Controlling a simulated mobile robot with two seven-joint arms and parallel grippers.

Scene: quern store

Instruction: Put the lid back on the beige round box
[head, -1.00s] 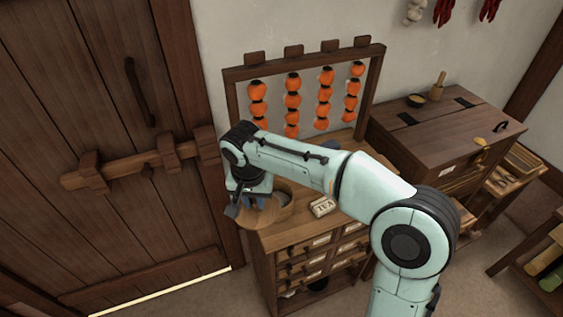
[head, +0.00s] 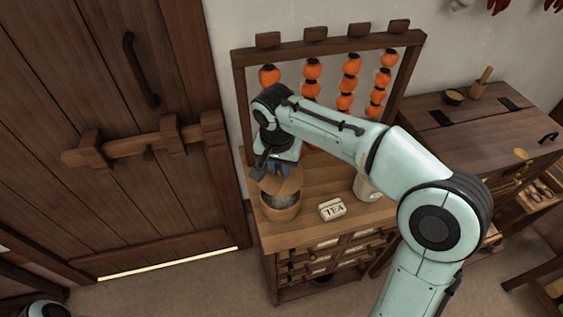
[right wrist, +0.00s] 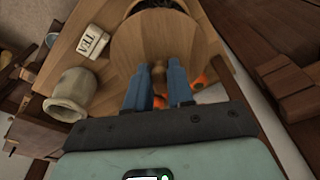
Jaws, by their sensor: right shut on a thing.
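The beige round box (head: 281,213) stands on the left of the wooden cabinet top, with its grey inside partly showing. My right gripper (head: 276,168) is just above and behind it. It is shut on the knob of the round wooden lid (head: 283,184), which is over the back part of the box. I cannot tell if lid and box touch. In the right wrist view the blue fingers (right wrist: 157,86) are on either side of the knob, and the lid (right wrist: 150,38) hides most of what is beneath. My left gripper is not in view.
A TEA block (head: 332,209) lies right of the box, and a pale jar (head: 367,188) stands farther right, partly behind my arm. A rack with strings of orange fruit (head: 311,68) rises behind. The wooden door (head: 100,110) is at left.

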